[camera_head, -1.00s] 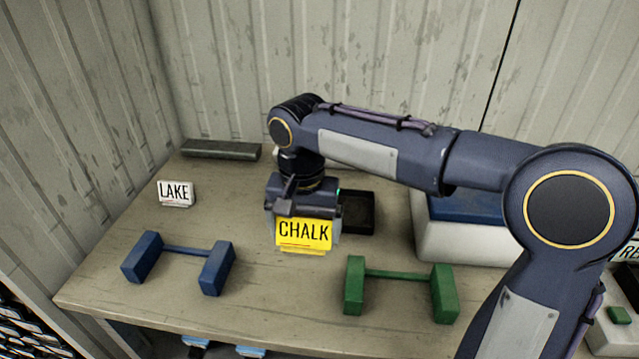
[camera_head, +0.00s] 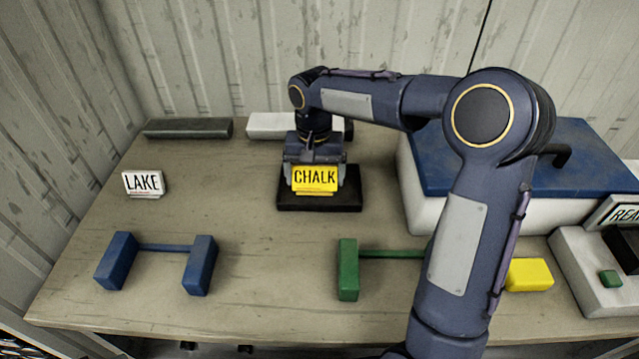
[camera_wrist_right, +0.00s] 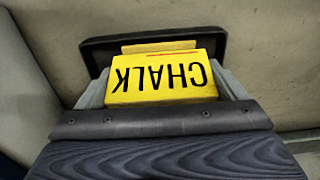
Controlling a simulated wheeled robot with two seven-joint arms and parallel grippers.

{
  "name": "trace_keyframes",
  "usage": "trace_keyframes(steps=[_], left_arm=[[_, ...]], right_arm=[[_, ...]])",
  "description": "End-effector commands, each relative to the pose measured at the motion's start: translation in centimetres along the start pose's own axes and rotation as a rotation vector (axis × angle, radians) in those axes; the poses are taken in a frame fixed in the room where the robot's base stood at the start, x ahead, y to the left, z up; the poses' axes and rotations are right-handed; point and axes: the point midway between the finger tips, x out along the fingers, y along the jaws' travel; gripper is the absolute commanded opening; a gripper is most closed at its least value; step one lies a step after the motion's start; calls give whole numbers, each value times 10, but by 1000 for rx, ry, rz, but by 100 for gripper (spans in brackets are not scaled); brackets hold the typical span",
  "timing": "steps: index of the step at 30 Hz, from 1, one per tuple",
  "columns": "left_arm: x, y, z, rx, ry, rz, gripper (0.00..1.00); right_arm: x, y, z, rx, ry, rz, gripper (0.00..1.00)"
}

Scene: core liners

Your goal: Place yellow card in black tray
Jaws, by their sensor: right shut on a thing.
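The yellow card (camera_head: 315,179) reads CHALK and is upright between the fingers of my right gripper (camera_head: 316,174), which is shut on it. The black tray (camera_head: 346,200) lies on the table directly under and around the card. In the right wrist view the card (camera_wrist_right: 162,80) shows upside down, with the dark tray rim (camera_wrist_right: 95,45) beyond it. I cannot tell whether the card's bottom touches the tray floor. My left gripper is not in view.
A white LAKE card (camera_head: 143,184) stands at the left. A blue holder (camera_head: 117,262) and a green holder (camera_head: 348,270) are at the front. A yellow block (camera_head: 529,275) and a blue-topped white box (camera_head: 410,195) are at the right. A grey bar (camera_head: 187,128) lies at the back.

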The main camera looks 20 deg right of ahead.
Motion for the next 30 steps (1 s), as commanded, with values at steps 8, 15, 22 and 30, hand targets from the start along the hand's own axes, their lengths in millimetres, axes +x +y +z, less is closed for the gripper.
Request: trace_keyframes(steps=[8, 15, 22, 30], left_arm=[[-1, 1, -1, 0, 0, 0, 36], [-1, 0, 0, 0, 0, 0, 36], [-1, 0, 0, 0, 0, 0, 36], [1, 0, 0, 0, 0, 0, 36]], right_arm=[[18, 8, -13, 1, 0, 0, 68], [50, 11, -16, 0, -2, 1, 68], [53, 10, -16, 0, 2, -1, 68], [56, 10, -16, 0, 1, -1, 100]])
